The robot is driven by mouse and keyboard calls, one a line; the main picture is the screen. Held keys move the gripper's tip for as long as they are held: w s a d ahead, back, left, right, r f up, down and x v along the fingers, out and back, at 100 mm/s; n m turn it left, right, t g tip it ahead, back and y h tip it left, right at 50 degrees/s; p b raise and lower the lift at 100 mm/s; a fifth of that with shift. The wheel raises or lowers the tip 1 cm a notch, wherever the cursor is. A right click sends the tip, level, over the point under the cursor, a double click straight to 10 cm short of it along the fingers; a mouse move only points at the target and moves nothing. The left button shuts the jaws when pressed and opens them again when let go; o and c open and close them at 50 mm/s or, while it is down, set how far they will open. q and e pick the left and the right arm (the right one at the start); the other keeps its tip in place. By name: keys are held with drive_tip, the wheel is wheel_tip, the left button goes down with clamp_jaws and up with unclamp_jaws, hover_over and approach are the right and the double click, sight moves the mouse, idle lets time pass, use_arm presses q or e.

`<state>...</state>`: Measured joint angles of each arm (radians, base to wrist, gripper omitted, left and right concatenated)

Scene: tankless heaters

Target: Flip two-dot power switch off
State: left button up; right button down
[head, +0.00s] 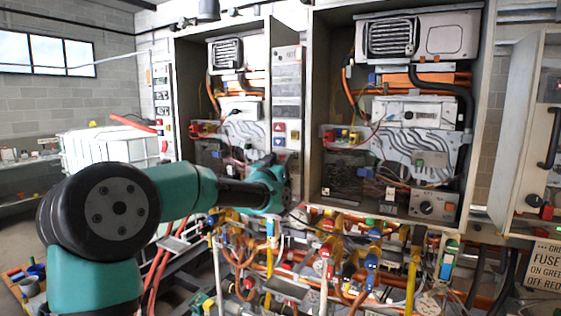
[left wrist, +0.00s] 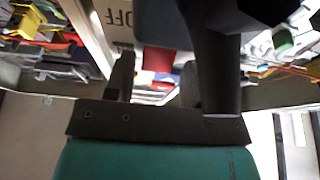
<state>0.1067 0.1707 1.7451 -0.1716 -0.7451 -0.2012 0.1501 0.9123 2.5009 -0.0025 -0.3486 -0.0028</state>
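My left arm comes in from the left in the head view, its teal wrist end (head: 268,188) in front of the lower part of the post between the two open heater cabinets. Its fingers are not clear there. In the left wrist view my left gripper (left wrist: 157,63) has its two dark fingers apart. A red block (left wrist: 158,59) shows in the gap, and I cannot tell whether it is touched. An "OFF" label (left wrist: 118,17) is beside the fingers. The post carries red and blue buttons (head: 279,134). I cannot make out a two-dot switch. My right gripper is out of view.
The right heater cabinet (head: 318,90) and left heater cabinet (head: 190,75) stand open. Crowded pipes and valves (head: 370,262) fill the space below. A white tank (head: 105,150) stands at the left.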

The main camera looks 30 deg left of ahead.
use_arm(q)
drive_tip(key=shift+o, duration=0.5)
drive_tip(key=shift+d, duration=0.1)
drive_tip(key=shift+w+r+g, duration=0.15)
drive_tip(key=shift+r+g, duration=0.05)
drive_tip(key=shift+g, duration=0.2)
drive_tip(key=shift+r+g, duration=0.1)
drive_tip(key=shift+g, duration=0.3)
drive_tip(key=shift+w+a+g, duration=0.1)
drive_tip(key=shift+a+g, duration=0.2)
drive_tip(key=shift+g, duration=0.6)
drive_tip(key=shift+w+d+r+g+h, duration=0.1)
drive_tip(key=shift+d+r+g+h, duration=0.2)
drive_tip(key=shift+g, duration=0.1)
